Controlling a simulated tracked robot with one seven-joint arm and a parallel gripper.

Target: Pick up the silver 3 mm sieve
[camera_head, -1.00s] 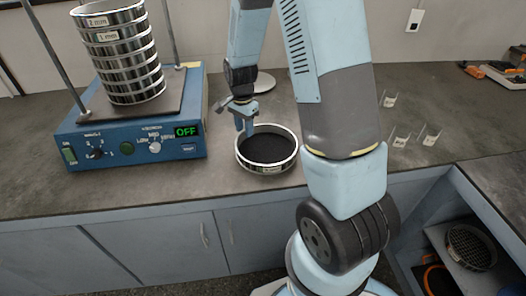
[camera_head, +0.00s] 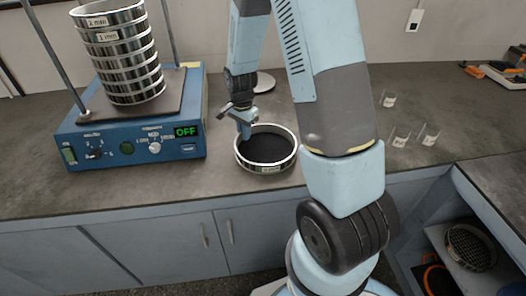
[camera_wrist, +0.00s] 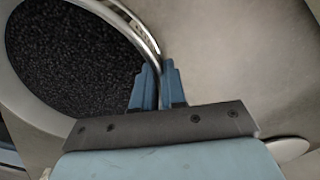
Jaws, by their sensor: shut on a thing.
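A silver round sieve (camera_head: 279,168) with dark granular material inside stands on the counter, right of the shaker. A small label is on its front wall, too small to read for sure. My gripper (camera_head: 245,132) is at the sieve's far left rim, pointing down. In the wrist view, the two blue fingers of my gripper (camera_wrist: 159,88) are shut on the rim, one on each side of the sieve wall (camera_wrist: 148,38). The sieve appears to rest on the counter; I cannot tell if there is any gap under it.
A blue shaker (camera_head: 130,150) reading OFF carries a tall sieve stack (camera_head: 125,60) between metal rods at left. Several small clear cups (camera_head: 400,138) stand at right. A round lid (camera_head: 264,83) lies behind my gripper. Another sieve (camera_head: 470,246) is on a low shelf.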

